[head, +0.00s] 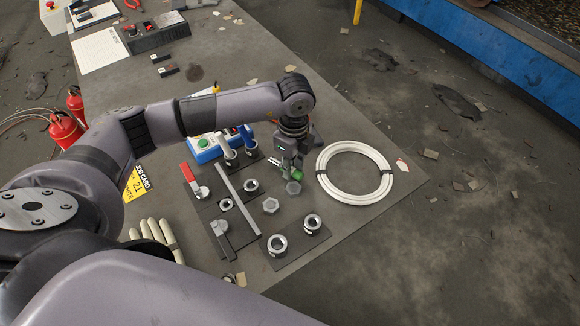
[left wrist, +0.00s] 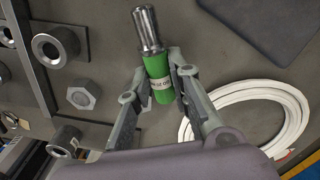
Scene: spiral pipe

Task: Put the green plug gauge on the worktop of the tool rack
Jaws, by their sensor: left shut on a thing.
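The green plug gauge (left wrist: 161,77) is between the fingers of my left gripper (left wrist: 160,72) in the left wrist view. It has a green handle with a white label band and a shiny metal end that sticks out past the fingers. The fingers hide part of the gauge. I cannot make out a tool rack in these views. My right gripper is not in view.
The table (head: 330,225) holds a white hose coil (head: 324,180), metal rings and hex nuts on dark plates, a long bar (head: 238,200), a red-handled valve (head: 193,180) and a glove (head: 155,235). Fire extinguishers (head: 66,130) stand at the left. Floor at right has scattered debris.

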